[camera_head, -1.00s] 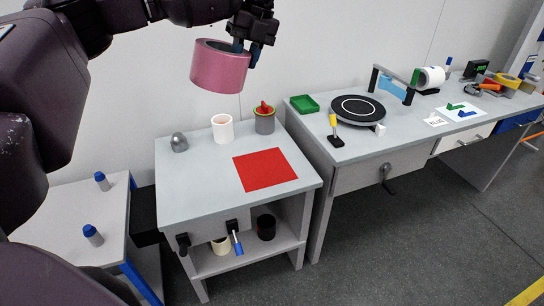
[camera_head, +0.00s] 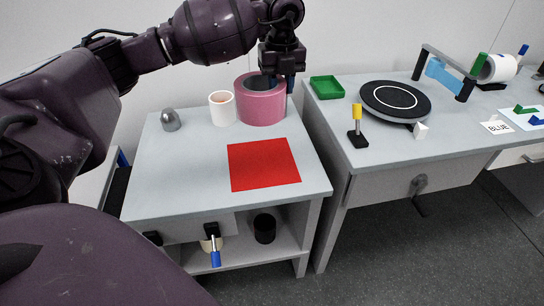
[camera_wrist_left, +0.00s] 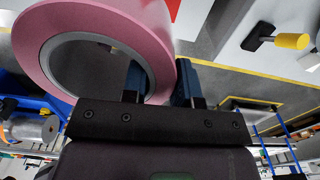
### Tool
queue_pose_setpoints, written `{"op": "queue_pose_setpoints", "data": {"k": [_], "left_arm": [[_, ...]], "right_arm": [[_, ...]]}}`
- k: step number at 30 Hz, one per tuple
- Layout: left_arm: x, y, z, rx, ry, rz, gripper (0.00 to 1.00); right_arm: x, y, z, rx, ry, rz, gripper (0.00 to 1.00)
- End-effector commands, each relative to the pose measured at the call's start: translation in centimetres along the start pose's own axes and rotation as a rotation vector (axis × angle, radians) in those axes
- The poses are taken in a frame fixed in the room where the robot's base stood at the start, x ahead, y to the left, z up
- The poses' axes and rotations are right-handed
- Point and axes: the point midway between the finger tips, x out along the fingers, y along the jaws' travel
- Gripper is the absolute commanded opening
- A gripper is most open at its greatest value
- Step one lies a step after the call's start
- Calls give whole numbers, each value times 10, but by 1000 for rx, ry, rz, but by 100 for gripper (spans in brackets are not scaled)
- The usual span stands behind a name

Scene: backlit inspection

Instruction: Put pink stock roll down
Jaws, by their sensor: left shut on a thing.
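The pink stock roll (camera_head: 262,107) is a wide pink ring at the back right of the small grey table (camera_head: 190,170). My left gripper (camera_head: 278,80) comes down on it from above and is shut on its wall. In the left wrist view the pink roll (camera_wrist_left: 100,22) shows its open core, with one finger of the gripper (camera_wrist_left: 160,82) inside the ring and one outside. I cannot tell whether the roll's underside touches the table. My right gripper is not in view.
A white roll (camera_head: 222,110) stands close left of the pink roll, and a grey domed piece (camera_head: 171,121) is farther left. A red square (camera_head: 264,165) lies clear at the front right. The right bench holds a green tray (camera_head: 326,87) and a black turntable (camera_head: 395,101).

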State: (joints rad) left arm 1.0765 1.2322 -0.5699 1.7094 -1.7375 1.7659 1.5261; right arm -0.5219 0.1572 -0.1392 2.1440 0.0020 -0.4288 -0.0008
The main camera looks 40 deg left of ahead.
Motion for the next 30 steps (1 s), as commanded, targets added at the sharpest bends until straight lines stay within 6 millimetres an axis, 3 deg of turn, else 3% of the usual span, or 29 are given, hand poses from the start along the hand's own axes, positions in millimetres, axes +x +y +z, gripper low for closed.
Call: {"op": "queue_pose_setpoints", "data": {"k": [5, 21, 30], "left_arm": [[23, 0, 0, 0, -1, -4, 4], [128, -1, 0, 1, 2, -2, 4], [145, -2, 1, 1, -4, -7, 4]], "right_arm": [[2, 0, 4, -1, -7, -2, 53], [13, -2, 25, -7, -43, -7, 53], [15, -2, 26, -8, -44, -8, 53]]}}
